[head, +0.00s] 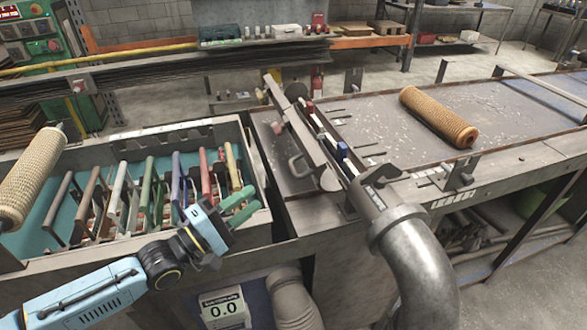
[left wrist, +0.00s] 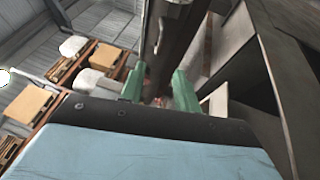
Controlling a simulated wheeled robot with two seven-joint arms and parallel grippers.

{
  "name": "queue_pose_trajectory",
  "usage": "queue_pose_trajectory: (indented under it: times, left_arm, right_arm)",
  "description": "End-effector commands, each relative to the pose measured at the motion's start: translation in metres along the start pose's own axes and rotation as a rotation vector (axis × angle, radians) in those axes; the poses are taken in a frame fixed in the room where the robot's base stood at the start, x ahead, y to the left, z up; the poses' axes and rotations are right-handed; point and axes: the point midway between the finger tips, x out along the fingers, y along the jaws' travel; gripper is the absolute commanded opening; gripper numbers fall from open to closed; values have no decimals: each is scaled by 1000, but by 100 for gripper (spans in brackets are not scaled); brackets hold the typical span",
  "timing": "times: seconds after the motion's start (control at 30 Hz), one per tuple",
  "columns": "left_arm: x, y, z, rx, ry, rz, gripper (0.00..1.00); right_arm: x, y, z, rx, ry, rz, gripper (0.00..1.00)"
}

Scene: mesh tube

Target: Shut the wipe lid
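A long narrow metal flap (head: 300,135), which looks like the wipe lid, stands tilted up along the left end of the work table. A grey C-shaped handle (head: 297,166) shows beside it. My left gripper (head: 241,207) is over the front right corner of the tool tray, left of the flap and apart from it. Its green fingers are spread and hold nothing that I can see. In the left wrist view, a dark bar (left wrist: 168,45) shows beyond the open fingers (left wrist: 160,88); I cannot tell which part it is. My right gripper is not in view.
The tool tray (head: 262,222) holds several coloured upright frames. A tan mesh tube (head: 438,116) lies on the work table (head: 370,90); another mesh tube (head: 32,175) is at the far left. A thick grey pipe (head: 415,255) rises in front of the flap.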

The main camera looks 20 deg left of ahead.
Motion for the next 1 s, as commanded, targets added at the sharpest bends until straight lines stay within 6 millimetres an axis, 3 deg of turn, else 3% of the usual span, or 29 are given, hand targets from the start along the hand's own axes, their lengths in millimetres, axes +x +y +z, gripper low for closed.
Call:
queue_pose_trajectory:
  times: [0.6, 0.8, 1.0]
  left_arm:
    - [111, 0, 1, 2, -1, 1, 32]
    - [126, 0, 1, 2, -1, -1, 32]
    - [128, 0, 1, 3, -1, -2, 32]
  right_arm:
    - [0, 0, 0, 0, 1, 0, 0]
    - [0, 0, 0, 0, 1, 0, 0]
    - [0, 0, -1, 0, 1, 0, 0]
